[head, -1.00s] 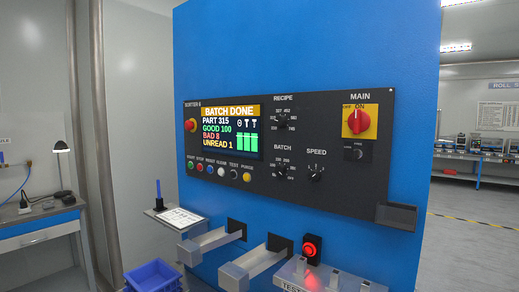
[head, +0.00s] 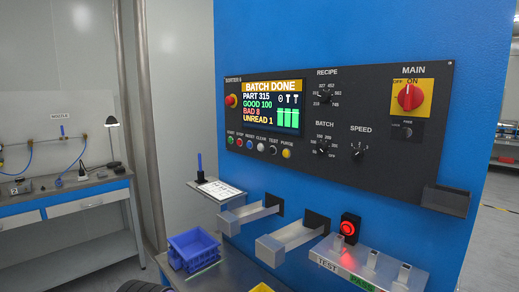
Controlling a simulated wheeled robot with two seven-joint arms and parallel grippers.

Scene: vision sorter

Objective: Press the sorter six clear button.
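The sorter 6 control panel (head: 400,165) is a dark plate on the blue cabinet. The white clear button (head: 261,147) sits in the row under the screen, between the blue reset button (head: 250,144) and the black test button (head: 273,151). The screen (head: 271,108) reads batch done, part 315, good 100, bad 8, unread 1. Neither of my grippers is in view, and nothing covers the button.
A red emergency stop (head: 231,100) is left of the screen. Two metal chutes (head: 285,243) and a test shelf with a red-lit button (head: 348,228) stick out below. A clipboard shelf (head: 217,191) and blue bin (head: 194,246) stand lower left. Space before the panel is clear.

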